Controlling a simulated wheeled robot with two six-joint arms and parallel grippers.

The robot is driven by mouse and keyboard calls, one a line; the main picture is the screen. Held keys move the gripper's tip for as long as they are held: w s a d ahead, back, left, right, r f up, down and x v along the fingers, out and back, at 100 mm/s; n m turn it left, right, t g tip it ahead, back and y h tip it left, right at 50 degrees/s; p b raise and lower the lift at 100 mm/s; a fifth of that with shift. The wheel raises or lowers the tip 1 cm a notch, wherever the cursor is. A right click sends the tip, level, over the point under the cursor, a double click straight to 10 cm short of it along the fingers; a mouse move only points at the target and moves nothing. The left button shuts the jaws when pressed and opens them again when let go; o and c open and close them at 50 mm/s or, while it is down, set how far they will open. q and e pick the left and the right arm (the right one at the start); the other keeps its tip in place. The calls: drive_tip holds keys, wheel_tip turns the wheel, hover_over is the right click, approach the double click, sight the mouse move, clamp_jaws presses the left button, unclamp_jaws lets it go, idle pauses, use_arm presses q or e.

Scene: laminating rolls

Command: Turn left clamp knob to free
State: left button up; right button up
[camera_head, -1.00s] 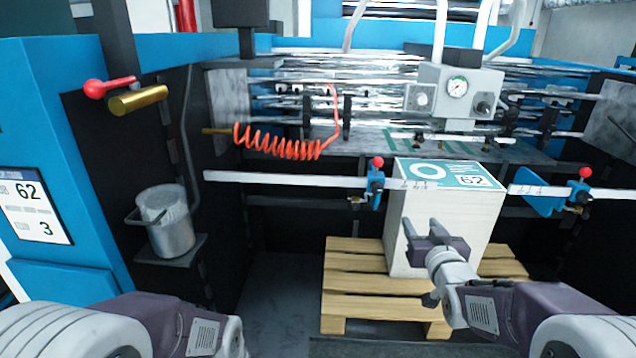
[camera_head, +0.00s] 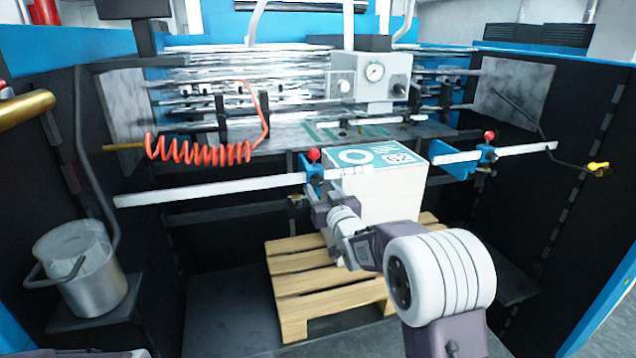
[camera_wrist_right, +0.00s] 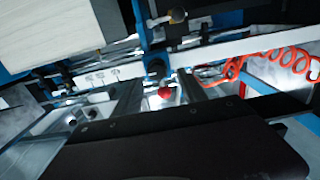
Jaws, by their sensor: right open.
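The left clamp (camera_head: 314,172) is a blue block on the white ruled bar, with a round red knob (camera_head: 314,155) on top. In the right wrist view the red knob (camera_wrist_right: 165,92) shows between the two dark fingers of my right gripper (camera_wrist_right: 160,84). My right gripper (camera_head: 318,202) is open and empty, just below and in front of the left clamp in the head view. I cannot tell whether a finger touches the clamp. My left gripper is out of view; only a bit of its arm shows at the bottom left.
A white paper stack (camera_head: 385,195) with a teal top sits on a wooden pallet (camera_head: 300,285) behind my right arm. The right clamp (camera_head: 487,153) has its own red knob. A coiled orange hose (camera_head: 200,148) hangs at left. A metal pot (camera_head: 85,265) stands at lower left.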

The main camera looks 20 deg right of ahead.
sight(318, 183)
drive_tip(key=w, duration=0.3)
drive_tip(key=shift+d+p, duration=0.25)
drive_tip(key=shift+p, duration=0.05)
drive_tip(key=shift+w+a, duration=0.1)
drive_tip(key=shift+w, duration=0.1)
clamp_jaws()
drive_tip(key=shift+f+n+b, duration=0.1)
drive_tip(key=shift+n+b, duration=0.5)
drive_tip(key=shift+b, duration=0.2)
drive_tip(key=n+b, duration=1.1)
drive_tip(key=shift+a+f+n, duration=0.15)
drive_tip(key=shift+f+n, duration=0.05)
drive_tip(key=shift+n, duration=0.1)
drive_tip(key=n+b, duration=0.2)
drive_tip(key=n, duration=0.1)
drive_tip(key=shift+n+b, duration=0.8)
drive_tip(key=shift+n, duration=0.1)
drive_tip(key=shift+r+n, duration=0.1)
drive_tip(key=shift+n, duration=0.2)
